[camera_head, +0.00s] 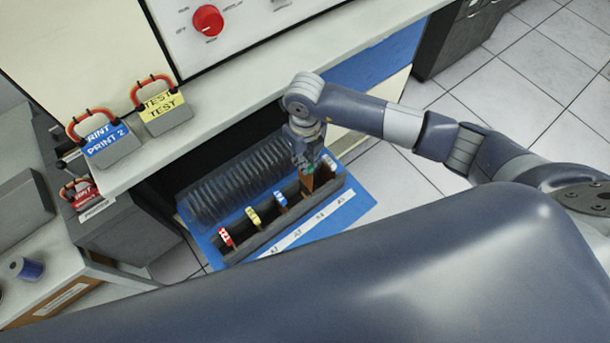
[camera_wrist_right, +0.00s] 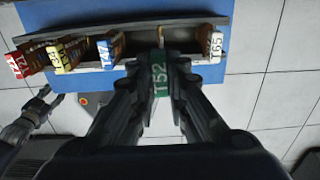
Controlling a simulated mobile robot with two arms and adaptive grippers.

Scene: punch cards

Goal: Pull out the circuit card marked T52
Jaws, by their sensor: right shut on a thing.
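The T52 card shows its green label (camera_wrist_right: 159,75) between the fingers of my right gripper (camera_wrist_right: 160,88) in the right wrist view. In the head view my right gripper (camera_head: 308,160) is over the right part of the card rack (camera_head: 262,238), shut on the card. Brown card surface (camera_head: 308,185) shows just below the fingers. I cannot tell how far the card stands out of its slot. What looks like my left gripper (camera_wrist_right: 48,100) is at the left of the right wrist view, small and apart from the cards.
Red (camera_head: 225,238), yellow (camera_head: 252,216) and blue (camera_head: 281,200) labelled cards stand in the rack. A white T65 card (camera_wrist_right: 217,45) is right of the T52 card. The rack sits on a blue base (camera_head: 352,207) under a counter (camera_head: 240,100). Floor to the right is clear.

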